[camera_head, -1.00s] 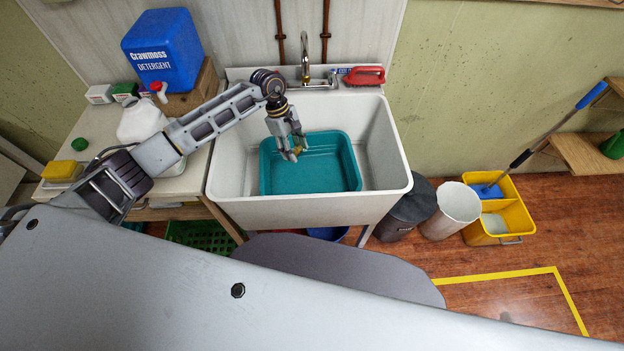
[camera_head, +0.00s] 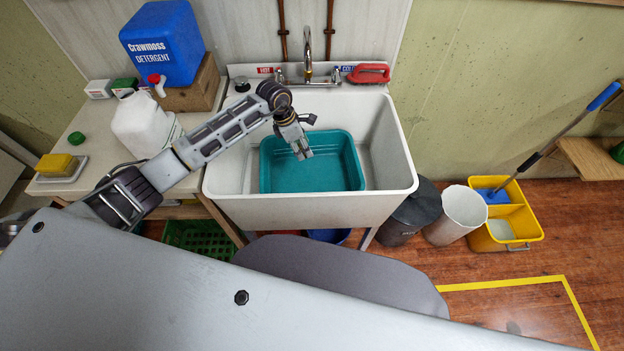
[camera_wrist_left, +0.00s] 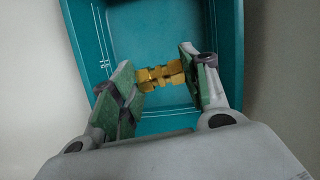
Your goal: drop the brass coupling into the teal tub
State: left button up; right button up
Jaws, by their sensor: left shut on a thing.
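The teal tub (camera_head: 335,172) sits inside the white utility sink, and it also fills much of the left wrist view (camera_wrist_left: 225,40). My left gripper (camera_head: 303,155) is over the tub in the head view. In the left wrist view its two green-padded fingers (camera_wrist_left: 158,84) are shut on the brass coupling (camera_wrist_left: 160,75), which sits between the pads with the tub behind it. The coupling is hidden or too small to make out in the head view now. My right gripper is not in view.
The white sink (camera_head: 392,140) has a faucet (camera_head: 308,60) and a red brush (camera_head: 369,74) on its back ledge. A bench (camera_head: 88,130) on the left carries a blue detergent jug (camera_head: 165,42) and a white bottle (camera_head: 142,125). A yellow mop bucket (camera_head: 520,225) stands at right.

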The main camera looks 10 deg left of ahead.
pick_arm(q)
jog(key=shift+w+f+n, duration=0.3)
jog(key=shift+f+n, duration=0.1)
jog(key=shift+n, duration=0.4)
jog(key=n+b, duration=0.1)
jog(key=w+f+n+t+y+b, duration=0.1)
jog(key=n, duration=0.1)
jog(key=shift+w+f+n, duration=0.15)
jog(key=shift+f+n, duration=0.05)
jog(key=shift+n, duration=0.1)
jog(key=shift+w+f+n, duration=0.15)
jog(key=shift+w+n, duration=0.05)
jog(key=shift+n, duration=0.3)
jog(key=shift+w, duration=0.1)
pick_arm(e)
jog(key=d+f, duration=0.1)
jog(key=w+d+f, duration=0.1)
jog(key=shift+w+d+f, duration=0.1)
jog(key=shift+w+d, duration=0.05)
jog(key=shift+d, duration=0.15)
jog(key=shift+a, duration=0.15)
